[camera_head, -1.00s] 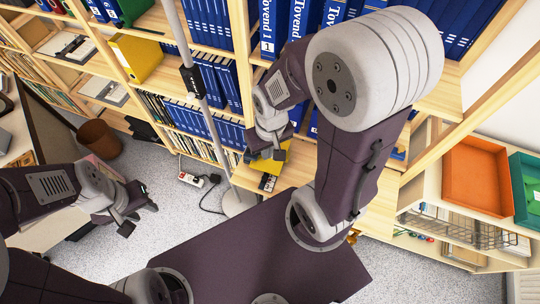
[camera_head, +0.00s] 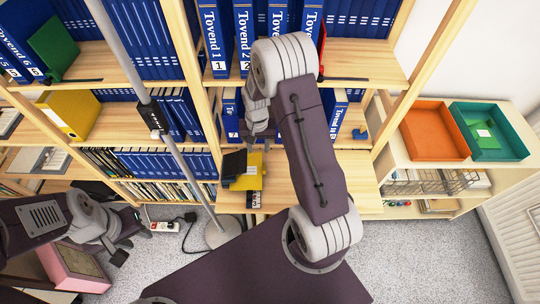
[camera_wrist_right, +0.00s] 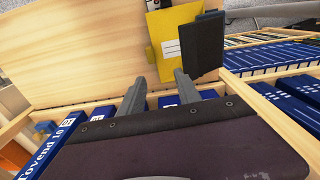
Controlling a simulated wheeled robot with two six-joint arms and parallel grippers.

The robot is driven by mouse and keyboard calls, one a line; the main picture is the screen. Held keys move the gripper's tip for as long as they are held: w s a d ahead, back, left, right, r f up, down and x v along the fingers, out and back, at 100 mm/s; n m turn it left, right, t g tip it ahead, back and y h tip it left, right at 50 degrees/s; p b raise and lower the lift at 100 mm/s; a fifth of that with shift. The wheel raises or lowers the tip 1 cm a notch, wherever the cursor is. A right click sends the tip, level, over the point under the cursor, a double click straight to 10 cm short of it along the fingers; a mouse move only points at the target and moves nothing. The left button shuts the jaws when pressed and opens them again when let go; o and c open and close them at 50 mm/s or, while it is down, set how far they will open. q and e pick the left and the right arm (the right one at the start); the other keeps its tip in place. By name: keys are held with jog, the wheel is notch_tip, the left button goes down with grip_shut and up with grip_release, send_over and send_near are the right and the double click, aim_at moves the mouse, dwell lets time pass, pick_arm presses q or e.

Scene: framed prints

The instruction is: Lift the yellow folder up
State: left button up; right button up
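A yellow folder (camera_head: 248,175) lies on the wooden shelf board below my right gripper (camera_head: 262,145). In the right wrist view the yellow folder (camera_wrist_right: 176,42) shows a white label, beyond the fingertips. My right gripper (camera_wrist_right: 162,88) is open, its two fingers apart with nothing between them. A black object (camera_head: 234,164) lies against the folder's left side in the head view. A second yellow folder (camera_head: 68,115) stands on a shelf at the left. My left gripper (camera_head: 133,246) is open and empty above the floor, at the lower left.
Blue binders (camera_head: 215,35) fill the shelves behind my right arm. A grey pole (camera_head: 153,118) stands left of it. An orange tray (camera_head: 434,131) and a green tray (camera_head: 488,130) sit on a low cabinet at the right. A pink box (camera_head: 75,268) is at the lower left.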

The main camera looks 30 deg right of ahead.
aim_at(264, 166)
jog(key=shift+g, duration=0.3)
jog(key=f, duration=0.3)
jog(key=s+f, duration=0.1)
jog(key=f, duration=0.3)
jog(key=s+d+f, duration=0.1)
jog(key=f, duration=0.3)
jog(key=shift+p, duration=0.35)
jog(key=shift+w, duration=0.1)
grip_shut()
